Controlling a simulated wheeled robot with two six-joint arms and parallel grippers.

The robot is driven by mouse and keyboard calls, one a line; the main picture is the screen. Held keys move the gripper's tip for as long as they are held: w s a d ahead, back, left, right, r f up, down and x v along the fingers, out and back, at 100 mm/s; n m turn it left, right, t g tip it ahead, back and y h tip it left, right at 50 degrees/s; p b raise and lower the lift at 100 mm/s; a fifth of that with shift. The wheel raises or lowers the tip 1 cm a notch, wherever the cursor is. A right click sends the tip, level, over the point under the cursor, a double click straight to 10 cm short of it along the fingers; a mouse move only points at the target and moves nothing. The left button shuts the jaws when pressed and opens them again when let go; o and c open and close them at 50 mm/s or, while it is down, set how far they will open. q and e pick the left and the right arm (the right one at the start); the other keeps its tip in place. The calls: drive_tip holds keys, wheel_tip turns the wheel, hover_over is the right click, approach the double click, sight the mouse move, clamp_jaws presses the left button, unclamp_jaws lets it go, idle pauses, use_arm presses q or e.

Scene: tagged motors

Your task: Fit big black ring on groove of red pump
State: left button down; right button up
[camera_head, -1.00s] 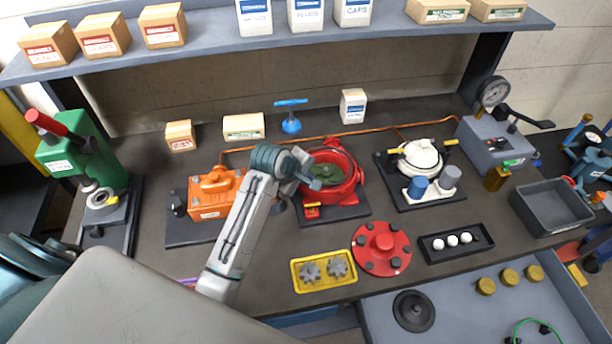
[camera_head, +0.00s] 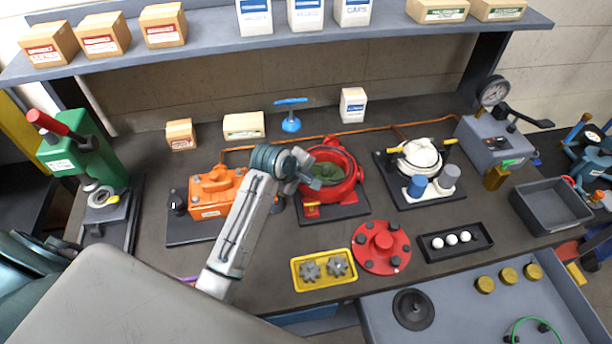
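The red pump (camera_head: 354,188) stands on a dark base plate in the middle of the bench. Its round housing is open at the top, with a dark green interior. My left gripper (camera_head: 313,182) is at the left part of the pump's opening, over or just at the rim. Its wrist hides part of the pump's left side. The fingers are small and partly hidden, so I cannot tell whether they are open or hold anything. My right gripper is not in view.
An orange pump (camera_head: 216,190) stands left, a white pump (camera_head: 420,158) right. A yellow gear tray (camera_head: 323,283), a red bolted cover (camera_head: 381,262) and a black ball tray (camera_head: 457,258) lie in front. An open drawer (camera_head: 455,314) holds a black disc (camera_head: 413,309) with a central knob.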

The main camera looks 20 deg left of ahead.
use_arm(q)
drive_tip(key=c, duration=1.6)
unclamp_jaws()
drive_tip(key=shift+o, duration=0.3)
drive_tip(key=shift+w+d+f, duration=0.1)
drive_tip(key=shift+f, duration=0.1)
drive_tip(key=shift+s+f, duration=0.1)
drive_tip(key=shift+s, duration=0.1)
drive_tip(key=shift+c, duration=1)
drive_tip(key=shift+o, duration=1)
drive_tip(key=shift+w+r, duration=0.2)
drive_tip(key=shift+r, duration=0.2)
